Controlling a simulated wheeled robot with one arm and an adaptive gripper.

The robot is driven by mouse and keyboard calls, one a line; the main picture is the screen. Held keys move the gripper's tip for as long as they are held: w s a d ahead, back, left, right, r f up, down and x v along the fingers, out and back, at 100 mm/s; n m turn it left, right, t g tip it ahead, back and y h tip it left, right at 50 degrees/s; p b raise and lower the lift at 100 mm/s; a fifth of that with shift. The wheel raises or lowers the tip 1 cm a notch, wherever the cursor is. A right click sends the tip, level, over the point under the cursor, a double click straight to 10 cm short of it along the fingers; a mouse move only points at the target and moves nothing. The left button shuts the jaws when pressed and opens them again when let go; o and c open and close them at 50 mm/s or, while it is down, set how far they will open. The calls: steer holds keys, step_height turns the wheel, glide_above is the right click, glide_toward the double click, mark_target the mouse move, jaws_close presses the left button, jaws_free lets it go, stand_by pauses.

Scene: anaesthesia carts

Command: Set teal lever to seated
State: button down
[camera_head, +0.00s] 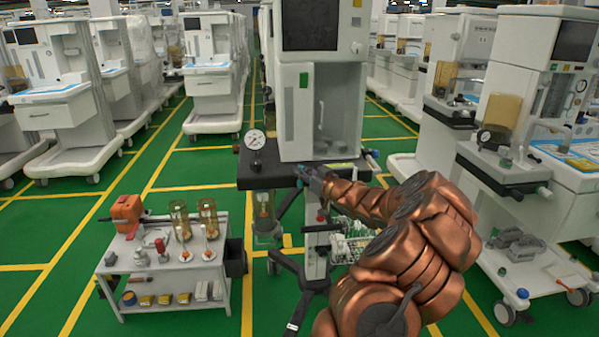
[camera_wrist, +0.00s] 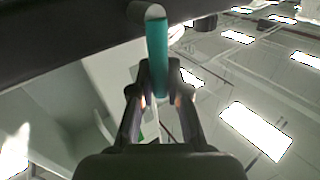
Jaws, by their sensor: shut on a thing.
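The teal lever (camera_wrist: 157,45) shows in the wrist view as a short teal bar below a round light-grey pivot end (camera_wrist: 155,12). It points down the picture between the fingers of my gripper (camera_wrist: 158,72), which are shut on its lower part. In the head view my gripper (camera_head: 308,176) is at the front edge of the dark shelf (camera_head: 262,178) of the middle cart. The lever is too small and too covered by my gripper to make out clearly there. The wrist view does not show a mark for the seated position.
A pressure gauge (camera_head: 254,140) stands on the shelf's left end. A white trolley (camera_head: 160,272) with glass canisters and an orange device is at left. Another cart (camera_head: 545,195) stands close on the right. Green floor is free between the trolley and the carts behind.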

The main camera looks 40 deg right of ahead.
steer(key=shift+d+r, duration=0.1)
steer(key=shift+d, duration=0.05)
steer(key=shift+s+d+f+m+t+h+p, duration=0.2)
steer(key=shift+s+d+m+t+h+p, duration=0.35)
steer(key=shift+m, duration=0.7)
steer(key=shift+s+d+f+m+t+h+p, duration=0.1)
steer(key=shift+d+f+m+t+h+p, duration=0.15)
steer(key=shift+m+t+p, duration=0.6)
steer(key=shift+s+d+f+m+t+h+p, duration=0.15)
steer(key=shift+s+d+m+t+h+p, duration=0.2)
steer(key=shift+m+p, duration=0.85)
steer(key=shift+d+m+b, duration=0.1)
steer(key=shift+m+b, duration=0.3)
steer(key=shift+b, duration=0.05)
steer(key=c, duration=1.1)
jaws_free()
steer(key=shift+f, duration=0.1)
steer(key=shift+c, duration=0.2)
steer(key=shift+f, duration=0.1)
